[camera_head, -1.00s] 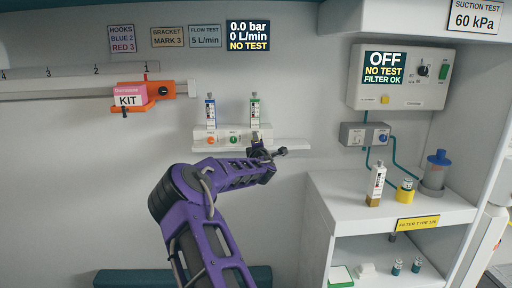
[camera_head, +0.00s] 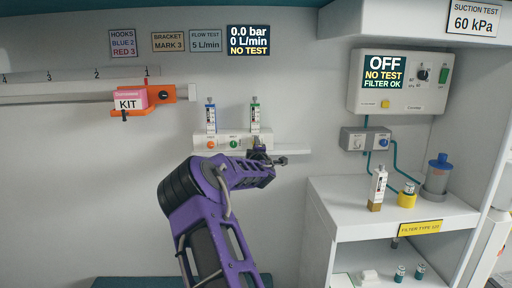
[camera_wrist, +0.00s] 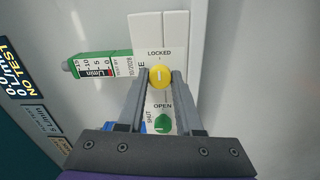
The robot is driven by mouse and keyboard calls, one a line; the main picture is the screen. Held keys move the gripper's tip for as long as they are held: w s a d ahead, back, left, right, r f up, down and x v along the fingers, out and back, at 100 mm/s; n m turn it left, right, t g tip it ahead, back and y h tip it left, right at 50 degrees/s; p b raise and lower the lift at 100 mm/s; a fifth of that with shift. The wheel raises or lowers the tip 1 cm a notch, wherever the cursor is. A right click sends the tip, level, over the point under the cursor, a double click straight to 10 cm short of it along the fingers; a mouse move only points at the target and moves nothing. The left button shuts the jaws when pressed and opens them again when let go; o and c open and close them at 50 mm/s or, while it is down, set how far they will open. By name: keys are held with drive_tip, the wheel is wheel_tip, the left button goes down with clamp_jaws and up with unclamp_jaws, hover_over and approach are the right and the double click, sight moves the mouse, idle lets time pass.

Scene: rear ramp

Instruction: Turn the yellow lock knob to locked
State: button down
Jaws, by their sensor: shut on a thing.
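The yellow lock knob (camera_wrist: 160,77) shows in the wrist view, just below the word LOCKED on a white panel (camera_wrist: 146,30). A short white mark on its face runs roughly up and down the picture. The word OPEN is printed farther down. My gripper (camera_wrist: 160,78) has one finger on each side of the knob and is shut on it. In the head view my gripper (camera_head: 266,158) is at the right part of the wall unit (camera_head: 205,141) and hides the knob.
A green knob (camera_wrist: 163,122) sits below the yellow one, between the fingers. A green-topped flow tube (camera_wrist: 92,65) is close on the left; it also shows in the head view (camera_head: 255,115), beside a blue one (camera_head: 210,115). A white cabinet (camera_head: 340,205) stands right.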

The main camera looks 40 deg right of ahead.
drive_tip(key=c, duration=0.6)
unclamp_jaws()
